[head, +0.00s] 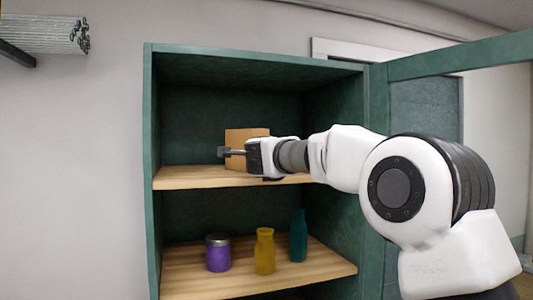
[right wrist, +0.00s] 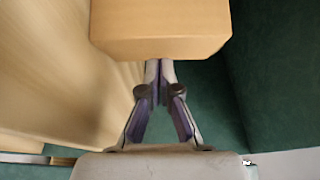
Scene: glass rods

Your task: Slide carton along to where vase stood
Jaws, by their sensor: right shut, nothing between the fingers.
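The carton (head: 246,136), a plain tan box, stands on the upper shelf (head: 190,180) of the green cabinet. My right gripper (head: 226,152) reaches in from the right, in front of the carton, and covers its lower part. In the right wrist view the carton (right wrist: 160,28) fills the top middle, and the right gripper (right wrist: 159,65) is shut and empty with its fingertips at the carton's near edge. Whether they touch is unclear. No vase shows on the upper shelf. My left gripper is out of view.
The lower shelf holds a purple jar (head: 218,253), a yellow bottle (head: 264,251) and a teal bottle (head: 299,236). The cabinet's left wall (head: 150,170) and open door frame (head: 450,58) flank the space. The upper shelf left of the carton is clear.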

